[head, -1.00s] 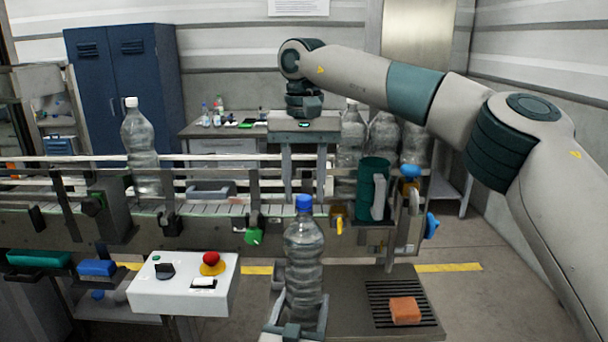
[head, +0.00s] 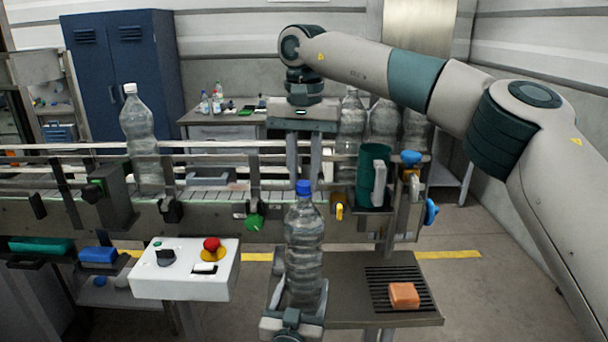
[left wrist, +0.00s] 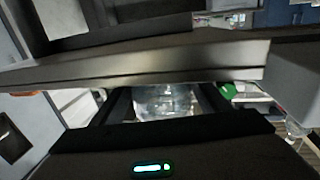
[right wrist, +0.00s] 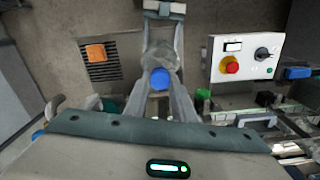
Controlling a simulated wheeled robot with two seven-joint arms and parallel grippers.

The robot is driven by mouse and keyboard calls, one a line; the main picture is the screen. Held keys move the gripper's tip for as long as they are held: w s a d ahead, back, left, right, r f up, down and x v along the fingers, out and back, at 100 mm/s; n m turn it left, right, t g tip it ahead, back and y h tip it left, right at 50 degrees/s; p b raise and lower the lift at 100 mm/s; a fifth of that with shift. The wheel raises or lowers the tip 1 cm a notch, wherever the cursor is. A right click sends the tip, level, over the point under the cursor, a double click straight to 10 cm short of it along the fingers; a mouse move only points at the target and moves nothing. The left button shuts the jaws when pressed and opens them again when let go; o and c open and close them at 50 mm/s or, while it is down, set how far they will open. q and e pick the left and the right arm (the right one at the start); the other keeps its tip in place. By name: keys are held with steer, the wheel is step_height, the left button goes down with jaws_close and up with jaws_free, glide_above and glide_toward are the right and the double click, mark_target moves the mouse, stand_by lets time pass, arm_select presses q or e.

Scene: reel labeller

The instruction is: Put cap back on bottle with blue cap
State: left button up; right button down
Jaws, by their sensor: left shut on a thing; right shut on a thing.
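The clear ribbed bottle (head: 304,245) stands upright in front of the conveyor. My left gripper (head: 300,292) is shut around its lower part. In the left wrist view the clear bottle (left wrist: 165,100) shows between my left jaws. The blue cap (head: 304,187) is at the top of the bottle's neck. My right gripper (head: 304,182) points straight down from above, shut on the cap. In the right wrist view the cap (right wrist: 160,79) sits between the right fingertips, over the bottle. Whether the cap is fully seated on the neck cannot be told.
A small dark table (head: 350,318) holds an orange block (head: 403,295) on a grate. A control box (head: 185,270) with a red button stands left of the bottle. The conveyor (head: 225,208) runs behind, carrying a white-capped bottle (head: 138,130). A green mug-like container (head: 372,175) stands at right.

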steer(key=m, duration=1)
steer(key=shift+m, duration=0.3)
steer(key=m, duration=1.4)
steer(key=shift+m, duration=0.4)
steer(key=m, duration=0.4)
steer(key=shift+m, duration=0.3)
steer(key=m, duration=0.7)
steer(key=shift+f+m, duration=0.1)
steer(key=shift+m, duration=0.3)
steer(key=c, duration=1.5)
jaws_free()
